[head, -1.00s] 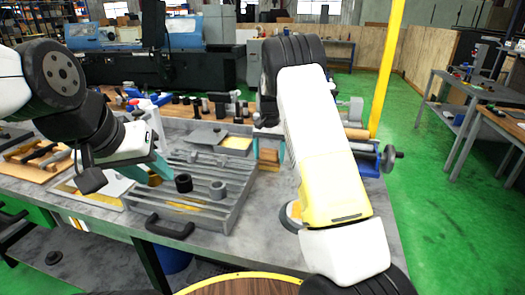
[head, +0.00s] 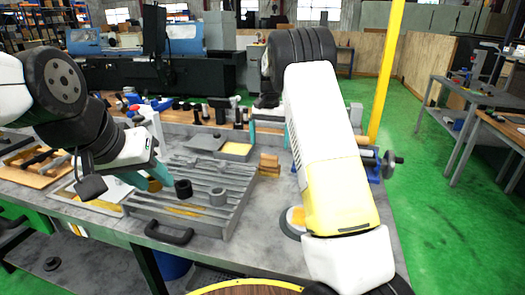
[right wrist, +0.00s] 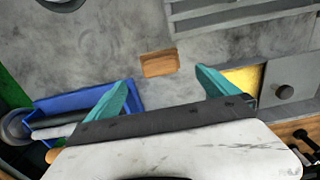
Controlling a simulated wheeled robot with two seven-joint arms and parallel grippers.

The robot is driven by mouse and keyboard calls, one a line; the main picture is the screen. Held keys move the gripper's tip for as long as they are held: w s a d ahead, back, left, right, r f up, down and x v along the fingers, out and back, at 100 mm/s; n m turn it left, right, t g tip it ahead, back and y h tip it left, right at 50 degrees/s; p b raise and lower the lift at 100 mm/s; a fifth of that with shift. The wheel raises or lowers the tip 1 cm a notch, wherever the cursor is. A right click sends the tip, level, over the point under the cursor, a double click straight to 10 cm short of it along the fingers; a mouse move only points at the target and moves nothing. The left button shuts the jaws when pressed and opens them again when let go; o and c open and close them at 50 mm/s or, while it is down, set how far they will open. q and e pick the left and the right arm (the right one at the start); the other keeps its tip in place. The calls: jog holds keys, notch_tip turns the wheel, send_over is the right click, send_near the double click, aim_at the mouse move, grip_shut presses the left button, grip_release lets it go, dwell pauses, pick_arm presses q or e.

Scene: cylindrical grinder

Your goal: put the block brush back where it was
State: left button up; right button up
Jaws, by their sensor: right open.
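A small wooden block, which looks like the block brush (head: 269,164), lies on the grey bench to the right of the grey slotted tray (head: 236,208). It also shows in the right wrist view (right wrist: 159,64), just beyond the fingertips. My right gripper (right wrist: 164,82) is open and empty, with its teal fingers spread either side of the block's line. In the head view the right arm hides most of that gripper. My left gripper (head: 160,172) is over the slotted tray near a black ring (head: 183,188). Its finger gap cannot be made out.
A grey ring (head: 218,196) sits on the slotted tray. A blue tray (right wrist: 128,96) with cylindrical items is left of the block in the wrist view. A yellow-lined compartment (right wrist: 242,80) is on the right. A round disc (head: 290,224) lies near the bench's front. Bare bench surrounds the block.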

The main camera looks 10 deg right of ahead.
notch_tip(320, 180, up, 3)
jog(key=shift+r, duration=0.1)
jog(key=s+d+r+n+t+y, duration=0.1)
jog(key=s+r, duration=0.5)
jog(key=s, duration=0.2)
jog(key=s+d+r+n+t+y, duration=0.1)
jog(key=s+r+t, duration=0.1)
jog(key=s+r, duration=0.55)
jog(key=s+a+f+n+t, duration=0.1)
jog(key=s+f, duration=0.1)
jog(key=s, duration=0.9)
jog(key=s+a+f+n+t, duration=0.1)
jog(key=s+f+n+t, duration=0.1)
jog(key=s, duration=0.9)
jog(key=shift+f, duration=0.15)
jog(key=shift+s, duration=0.1)
